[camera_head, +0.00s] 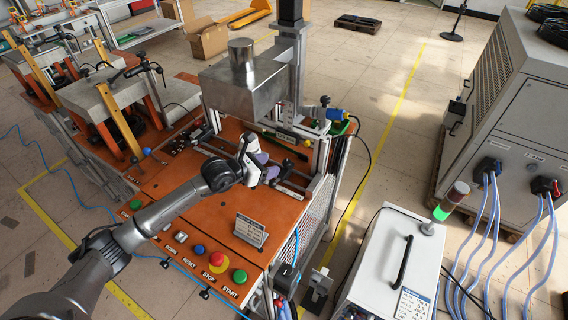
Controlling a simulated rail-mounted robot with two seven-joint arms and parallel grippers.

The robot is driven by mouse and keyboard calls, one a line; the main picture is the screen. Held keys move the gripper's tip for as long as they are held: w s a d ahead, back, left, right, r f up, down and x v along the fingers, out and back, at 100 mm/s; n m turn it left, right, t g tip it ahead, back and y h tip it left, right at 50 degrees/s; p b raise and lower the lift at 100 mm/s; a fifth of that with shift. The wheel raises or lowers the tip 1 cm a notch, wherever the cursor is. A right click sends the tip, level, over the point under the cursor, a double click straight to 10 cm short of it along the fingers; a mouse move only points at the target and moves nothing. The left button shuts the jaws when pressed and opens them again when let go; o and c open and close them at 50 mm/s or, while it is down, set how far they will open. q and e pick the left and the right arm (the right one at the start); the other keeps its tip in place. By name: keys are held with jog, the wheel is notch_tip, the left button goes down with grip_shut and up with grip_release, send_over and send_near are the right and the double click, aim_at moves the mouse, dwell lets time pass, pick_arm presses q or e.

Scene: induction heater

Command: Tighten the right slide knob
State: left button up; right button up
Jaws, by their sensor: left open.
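The machine (215,208) has an orange top and a metal block (243,80) on a column at its back. My left arm reaches in from the lower left over the orange top. My left gripper (262,160) is open in front of the slide area under the metal block. A dark knob or lever end (288,164) shows just right of the gripper, and a black knob (325,101) stands higher on the right frame. I cannot tell which one is the right slide knob, nor whether the gripper touches anything. My right gripper is out of view.
A white cabinet (390,262) with a signal lamp stands at the right. A large grey unit (500,100) with cables is beyond. Floor shows between.

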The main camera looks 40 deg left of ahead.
aim_at(286, 162)
pick_arm(q)
jog(key=shift+b+x, duration=0.4)
jog(key=shift+x, duration=3.05)
